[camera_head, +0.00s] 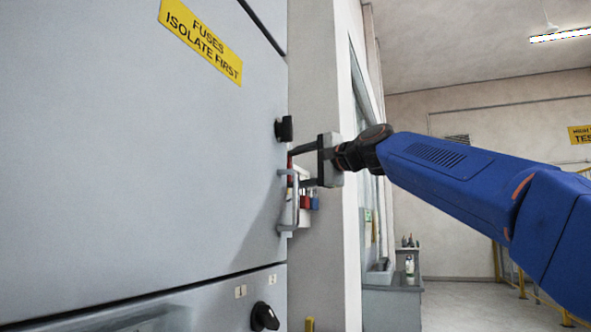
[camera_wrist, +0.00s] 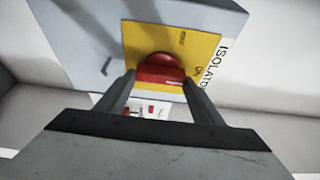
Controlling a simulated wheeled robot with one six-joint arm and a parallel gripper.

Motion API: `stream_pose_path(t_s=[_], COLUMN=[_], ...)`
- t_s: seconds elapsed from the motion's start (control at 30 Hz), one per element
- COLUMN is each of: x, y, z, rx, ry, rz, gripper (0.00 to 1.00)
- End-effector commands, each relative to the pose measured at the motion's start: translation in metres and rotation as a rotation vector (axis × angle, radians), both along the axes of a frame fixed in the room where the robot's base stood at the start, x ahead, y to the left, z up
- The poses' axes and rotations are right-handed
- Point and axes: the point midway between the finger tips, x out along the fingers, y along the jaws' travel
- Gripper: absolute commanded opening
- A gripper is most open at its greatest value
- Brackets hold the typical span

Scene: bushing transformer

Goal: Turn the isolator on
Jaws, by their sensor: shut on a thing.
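The isolator is a red rotary knob (camera_wrist: 158,70) on a yellow plate (camera_wrist: 205,48), fixed to a grey box (camera_wrist: 85,35). In the head view my gripper (camera_head: 296,166) reaches in from the right beside the cabinet's edge. There the knob is mostly hidden by the fingers and the cabinet.
A large grey cabinet (camera_head: 140,160) with a yellow fuse warning sign (camera_head: 201,36) fills the left. A door handle (camera_head: 289,200), a black knob (camera_head: 284,129) and hanging padlocks (camera_head: 309,199) are close to my gripper. A bench (camera_head: 392,300) stands behind; floor at the right is open.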

Motion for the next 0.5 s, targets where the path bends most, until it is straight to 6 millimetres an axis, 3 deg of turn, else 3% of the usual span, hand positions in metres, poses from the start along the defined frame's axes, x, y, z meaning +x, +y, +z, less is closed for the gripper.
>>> stream_pose_path(t_s=[0.07,0.1,0.17,0.5], x=[0.0005,0.0005,0.0005,-0.0012], y=[0.0002,0.0002,0.0002,-0.0015], z=[-0.0011,-0.0011,-0.001,-0.0002], rx=[0.0,0.0,0.0,0.001], ry=[0.003,0.003,0.003,0.001], rz=[0.001,0.001,0.001,0.0], gripper=[0.39,0.68,0.8,0.8])
